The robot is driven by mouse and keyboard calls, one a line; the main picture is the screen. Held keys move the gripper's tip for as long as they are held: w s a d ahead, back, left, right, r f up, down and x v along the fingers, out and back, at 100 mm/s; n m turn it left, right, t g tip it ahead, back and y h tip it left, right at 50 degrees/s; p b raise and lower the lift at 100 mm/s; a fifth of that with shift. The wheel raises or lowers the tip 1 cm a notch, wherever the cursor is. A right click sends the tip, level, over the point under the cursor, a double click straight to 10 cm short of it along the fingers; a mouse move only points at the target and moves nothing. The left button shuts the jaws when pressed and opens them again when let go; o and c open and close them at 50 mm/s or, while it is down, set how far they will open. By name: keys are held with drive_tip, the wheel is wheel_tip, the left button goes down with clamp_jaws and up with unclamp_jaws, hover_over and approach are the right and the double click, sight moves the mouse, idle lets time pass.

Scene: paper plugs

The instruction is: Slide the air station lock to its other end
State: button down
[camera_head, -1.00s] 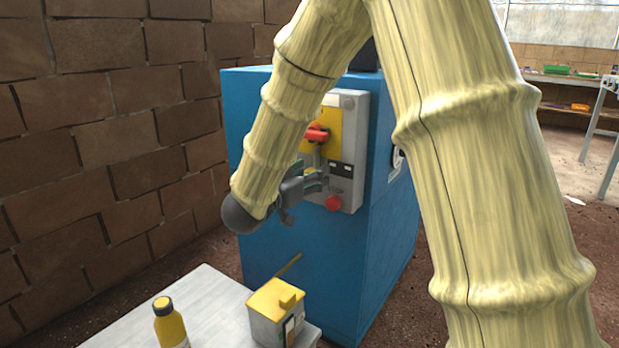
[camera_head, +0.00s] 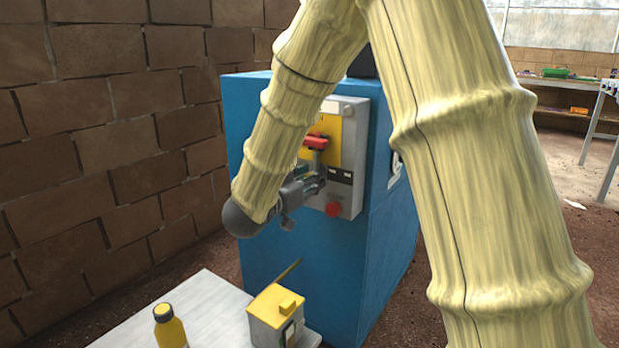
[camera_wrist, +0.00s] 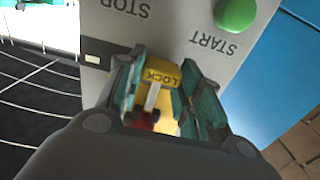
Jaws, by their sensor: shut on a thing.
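The air station is a blue cabinet (camera_head: 300,255) with a grey control panel (camera_head: 352,180) on its front. A yellow plate on the panel carries the lock (camera_head: 316,142), whose red part shows above my gripper. In the wrist view, a yellow label reading LOCK (camera_wrist: 160,77) sits between my fingers, with a pale stem and a bit of red below it. My gripper (camera_head: 318,180) is shut on the lock, its teal-padded fingers (camera_wrist: 155,95) on either side. The fingers hide much of the lock, and the exact contact cannot be seen.
A red button (camera_head: 333,209) sits just below my gripper. A green START button (camera_wrist: 236,12) shows in the wrist view. A low table (camera_head: 210,300) in front holds a yellow-topped box (camera_head: 277,315) and a yellow bottle (camera_head: 170,328). A brick wall (camera_head: 110,130) stands at left.

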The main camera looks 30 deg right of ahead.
drive_tip(key=shift+r+p, duration=1)
drive_tip(key=shift+p, duration=0.2)
drive_tip(key=c, duration=1)
unclamp_jaws()
drive_tip(key=shift+r, duration=0.15)
drive_tip(key=shift+o, duration=0.2)
drive_tip(key=shift+a, duration=0.15)
drive_tip(key=shift+s+a, duration=0.15)
drive_tip(key=shift+a, duration=0.2)
drive_tip(key=v, duration=1.1)
